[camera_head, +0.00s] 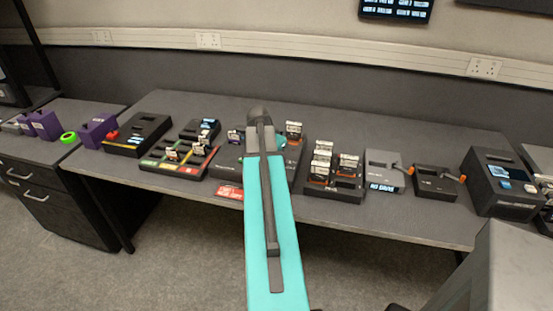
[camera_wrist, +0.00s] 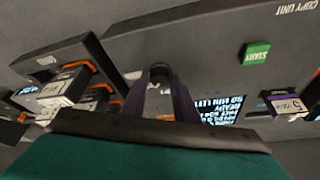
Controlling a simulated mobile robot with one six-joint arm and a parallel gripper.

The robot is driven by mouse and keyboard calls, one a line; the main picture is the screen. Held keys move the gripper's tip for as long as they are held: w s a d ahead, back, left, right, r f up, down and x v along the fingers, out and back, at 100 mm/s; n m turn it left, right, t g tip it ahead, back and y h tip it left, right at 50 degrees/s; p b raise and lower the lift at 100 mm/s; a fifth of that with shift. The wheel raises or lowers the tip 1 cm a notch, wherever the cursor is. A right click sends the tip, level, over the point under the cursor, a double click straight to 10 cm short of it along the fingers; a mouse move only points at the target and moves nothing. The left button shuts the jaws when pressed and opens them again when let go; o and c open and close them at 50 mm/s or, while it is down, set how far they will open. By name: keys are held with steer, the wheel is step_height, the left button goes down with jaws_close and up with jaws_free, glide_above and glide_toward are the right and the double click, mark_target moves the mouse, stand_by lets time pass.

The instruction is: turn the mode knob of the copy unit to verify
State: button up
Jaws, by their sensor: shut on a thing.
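The copy unit (camera_wrist: 205,50) is a dark grey box whose top fills much of the wrist view, its lettering upside down there. It carries a green START button (camera_wrist: 256,53) and a lit text display (camera_wrist: 215,109), partly covered by my finger. My gripper (camera_wrist: 160,78) is down at its face, shut on a small dark knob (camera_wrist: 160,72) between the fingertips. The knob's pointer and mode markings cannot be read. In the head view the copy unit (camera_head: 228,160) stands mid-table, largely hidden behind my arm.
A purple-labelled cartridge (camera_wrist: 284,102) stands in the copy unit beside the display. A dark rack (camera_head: 333,188) of several cartridges stands to the right. A tray with coloured strips (camera_head: 180,160) stands to the left. Grey and black boxes line the table further right.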

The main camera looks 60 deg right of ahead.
steer(key=o, duration=1)
steer(key=shift+o, duration=0.2)
steer(key=shift+r, duration=0.1)
steer(key=b+v, duration=0.2)
steer(key=v, duration=1.1)
steer(key=shift+a+r, duration=0.2)
steer(key=shift+r, duration=0.1)
